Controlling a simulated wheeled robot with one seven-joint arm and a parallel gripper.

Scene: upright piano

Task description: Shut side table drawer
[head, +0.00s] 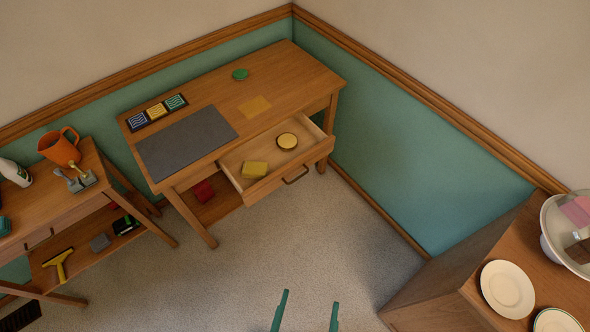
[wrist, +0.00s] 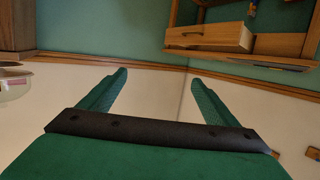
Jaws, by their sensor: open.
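The wooden side table (head: 215,90) stands in the corner against the green wall. Its drawer (head: 264,189) is pulled out toward the room, with a dark handle (head: 296,175) on its front. A yellow block (head: 254,169) and a round yellow-topped item (head: 287,141) lie in it. My gripper (head: 310,299) is open and empty, low in the head view, in front of the drawer and well apart from it. The wrist view shows the green fingers spread (wrist: 158,76), with the drawer (wrist: 212,38) at upper right, apparently upside down.
A mat (head: 187,142) and small items lie on the tabletop; a red item (head: 204,192) is on the shelf below. A tool bench (head: 50,215) stands left. A cabinet (head: 440,300) with plates stands right. Carpet (head: 270,245) between gripper and drawer is clear.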

